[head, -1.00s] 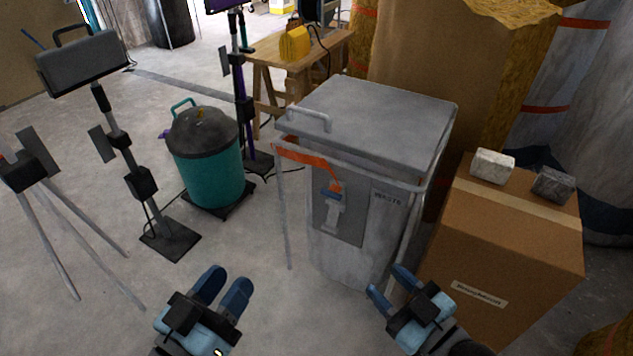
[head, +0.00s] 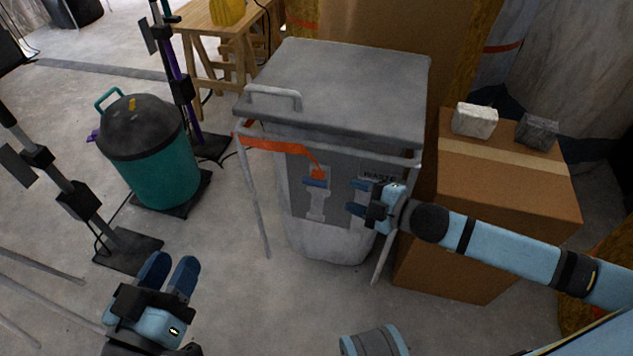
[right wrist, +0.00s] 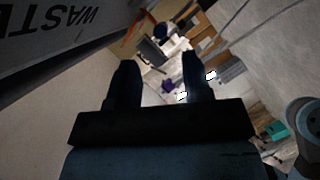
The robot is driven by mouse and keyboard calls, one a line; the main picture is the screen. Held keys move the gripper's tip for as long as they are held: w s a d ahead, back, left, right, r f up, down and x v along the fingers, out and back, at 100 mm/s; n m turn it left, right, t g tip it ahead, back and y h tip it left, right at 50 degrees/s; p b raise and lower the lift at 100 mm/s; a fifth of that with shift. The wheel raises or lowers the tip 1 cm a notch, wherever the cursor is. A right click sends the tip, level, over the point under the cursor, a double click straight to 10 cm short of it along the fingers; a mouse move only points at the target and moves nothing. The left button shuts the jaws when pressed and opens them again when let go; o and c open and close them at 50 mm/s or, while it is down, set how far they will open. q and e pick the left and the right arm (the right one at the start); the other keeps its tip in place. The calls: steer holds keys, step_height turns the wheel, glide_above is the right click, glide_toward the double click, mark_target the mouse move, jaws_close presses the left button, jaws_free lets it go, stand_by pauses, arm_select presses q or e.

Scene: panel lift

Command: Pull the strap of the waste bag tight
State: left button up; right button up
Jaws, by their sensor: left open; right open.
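The grey waste bag (head: 325,243), marked WASTE, hangs upright in a metal frame under a grey lid (head: 345,85). An orange strap (head: 275,145) runs across its upper front to an orange end by a blue piece (head: 315,183) with a pale grey tab (head: 316,206) below. My right gripper (head: 354,197) is open and empty in front of the bag, fingers pointing left toward the blue piece, a short gap away. The right wrist view shows its spread fingers (right wrist: 159,75) and part of the bag's lettering. My left gripper (head: 171,264) is open and empty, low at left.
A cardboard box (head: 500,205) with a white block (head: 474,120) and a dark block (head: 537,131) stands right of the bag. A teal drum (head: 155,170) and lamp stands are at left. A wooden trestle table (head: 215,25) is behind. Floor between drum and bag is clear.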

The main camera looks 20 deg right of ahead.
mark_target(318, 183)
steer(key=b+x, duration=0.2)
steer(key=x, duration=0.7)
steer(key=shift+w+f+b, duration=0.1)
steer(key=shift+f+b, duration=0.05)
steer(key=shift+b, duration=0.25)
steer(key=shift+w+a, duration=0.4)
steer(key=shift+w, duration=0.05)
arm_select(q)
steer(key=f, duration=0.2)
steer(key=w+m, duration=0.1)
steer(key=shift+a+f+g, duration=0.25)
steer(key=shift+f+g, duration=0.05)
steer(key=shift+f, duration=0.1)
arm_select(e)
jaws_close()
arm_select(q)
steer(key=shift+r, duration=0.1)
